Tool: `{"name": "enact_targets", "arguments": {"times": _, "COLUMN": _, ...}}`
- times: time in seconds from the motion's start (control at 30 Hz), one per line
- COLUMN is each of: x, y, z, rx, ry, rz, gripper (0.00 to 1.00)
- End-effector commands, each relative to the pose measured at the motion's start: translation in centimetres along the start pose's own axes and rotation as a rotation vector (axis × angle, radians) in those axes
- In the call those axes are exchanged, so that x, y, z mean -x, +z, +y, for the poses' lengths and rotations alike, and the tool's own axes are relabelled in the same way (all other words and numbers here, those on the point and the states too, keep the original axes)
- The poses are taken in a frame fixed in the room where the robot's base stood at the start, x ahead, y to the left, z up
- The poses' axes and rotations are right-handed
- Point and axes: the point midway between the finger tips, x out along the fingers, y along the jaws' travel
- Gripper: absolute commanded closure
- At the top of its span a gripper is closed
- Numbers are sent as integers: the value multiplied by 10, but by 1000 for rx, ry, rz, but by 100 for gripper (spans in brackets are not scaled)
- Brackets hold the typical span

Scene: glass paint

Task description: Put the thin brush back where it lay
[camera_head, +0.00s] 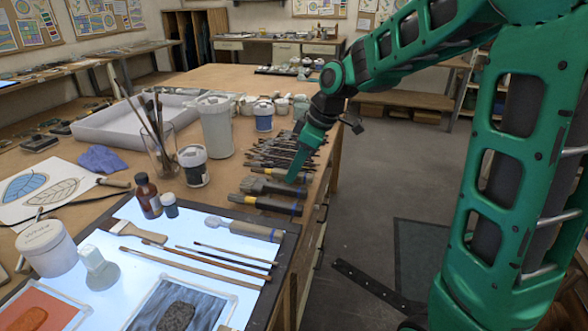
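My gripper (293,179) points down over the near end of a row of brushes (285,150) along the table's right edge. Its green finger reaches close to the wide, dark brushes there. I see it edge-on, so I cannot tell its opening or whether it holds anything. Several thin brushes (232,254) lie slanted, roughly side by side, on the lit panel (150,262) in front. Other brushes (155,125) stand upright in a glass jar (161,152). I cannot tell which one is the task's thin brush.
Near the lit panel stand a brown bottle (147,195), a white jar (46,248) and a glass stopper (98,268). A flat brush (132,231) and a thick-handled tool (243,228) lie on the panel. A tall white canister (216,127) stands left of the brush row. Floor is open to the right.

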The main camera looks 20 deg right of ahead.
Motion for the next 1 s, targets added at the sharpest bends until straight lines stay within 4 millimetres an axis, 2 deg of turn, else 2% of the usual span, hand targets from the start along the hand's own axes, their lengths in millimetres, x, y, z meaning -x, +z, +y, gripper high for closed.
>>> {"name": "enact_targets", "arguments": {"times": 0.03, "x": 0, "y": 0, "z": 0, "rx": 0, "ry": 0, "rz": 0, "gripper": 67}}
{"name": "enact_targets", "arguments": {"times": 0.07, "x": 0, "y": 0, "z": 0, "rx": 0, "ry": 0, "rz": 0, "gripper": 62}}
{"name": "enact_targets", "arguments": {"times": 0.33, "x": 0, "y": 0, "z": 0, "rx": -1, "ry": 0, "rz": 0, "gripper": 62}}
{"name": "enact_targets", "arguments": {"times": 0.47, "x": 7, "y": 0, "z": 1, "rx": -1, "ry": 2, "rz": 1, "gripper": 62}}
{"name": "enact_targets", "arguments": {"times": 1.0, "x": 94, "y": 0, "z": 1, "rx": 0, "ry": 1, "rz": 1, "gripper": 62}}
